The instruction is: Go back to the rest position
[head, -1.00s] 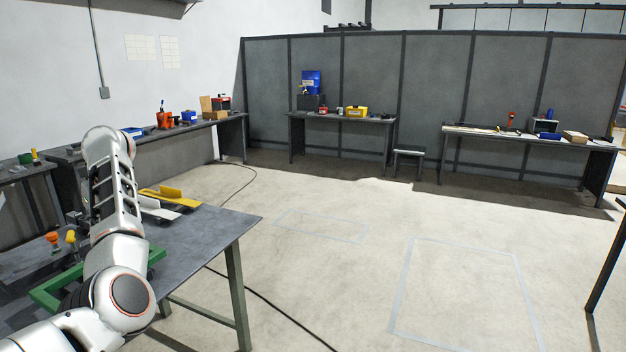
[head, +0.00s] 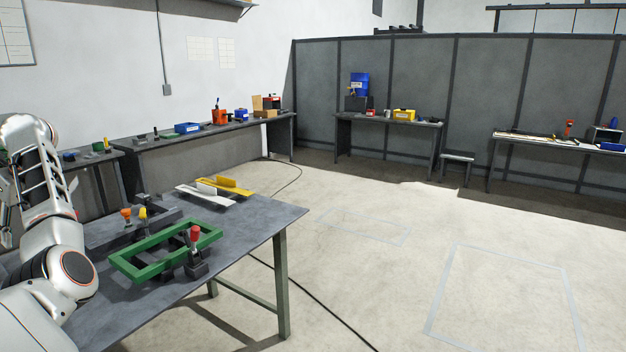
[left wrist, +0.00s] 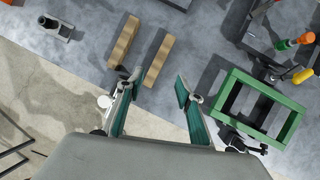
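The green frame also lies on the bench in the head view (head: 135,271). My right arm and right gripper are in neither view.
Side benches line the wall and the grey partition (head: 420,80). Open floor (head: 390,270) with taped outlines and a dark cable lies right of the bench.

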